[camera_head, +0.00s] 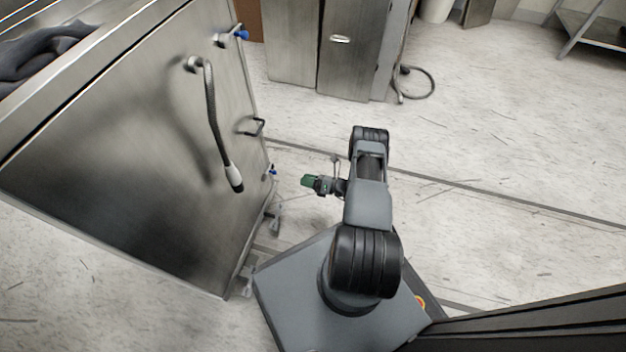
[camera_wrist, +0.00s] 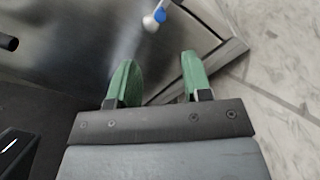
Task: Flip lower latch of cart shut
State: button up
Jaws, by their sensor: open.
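The cart (camera_head: 130,150) is a steel cabinet on the left in the head view. Its lower latch (camera_head: 271,170) is a small part with a blue tip near the door's lower right edge. In the wrist view the lower latch (camera_wrist: 154,20) shows as a pale knob with a blue end, beyond the fingers and between them. An upper latch (camera_head: 236,36) with a blue tip sits near the door's top right. My gripper (camera_head: 308,181) is open and empty, to the right of the lower latch and apart from it. Its green fingers (camera_wrist: 156,80) show in the wrist view.
A door handle (camera_head: 253,127) stands out between the latches. Steel cabinets (camera_head: 345,50) stand at the back. The floor (camera_head: 500,140) to the right is clear.

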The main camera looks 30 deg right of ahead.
jog(key=shift+v, duration=1.25)
jog(key=a+r+n+g+h+p, duration=0.1)
jog(key=a+r+n+g+p, duration=0.4)
jog(key=r, duration=0.9)
jog(key=a+r+n+g+p, duration=0.1)
jog(key=r+n+g+p, duration=0.45)
jog(key=r, duration=0.85)
jog(key=a+r+n+g+h+p, duration=0.1)
jog(key=a+r+n+g+p, duration=0.15)
jog(key=r+n+p, duration=0.85)
jog(key=s+a+r+n+t+h+p, duration=0.1)
jog(key=s+r+n+h+p, duration=0.2)
jog(key=r, duration=1.1)
jog(key=s+a+r+n+t+h+p, duration=0.1)
jog(key=s+r+n+h+p, duration=0.3)
jog(key=r, duration=0.9)
jog(key=s+a+r+n+t+h+p, duration=0.2)
jog(key=s+r+n+h+p, duration=0.2)
jog(key=s+r+n+p, duration=0.3)
jog(key=w+p+v, duration=0.1)
jog(key=p+v, duration=0.2)
jog(key=v, duration=0.4)
jog(key=shift+w+r, duration=0.25)
jog(key=shift+r, duration=0.2)
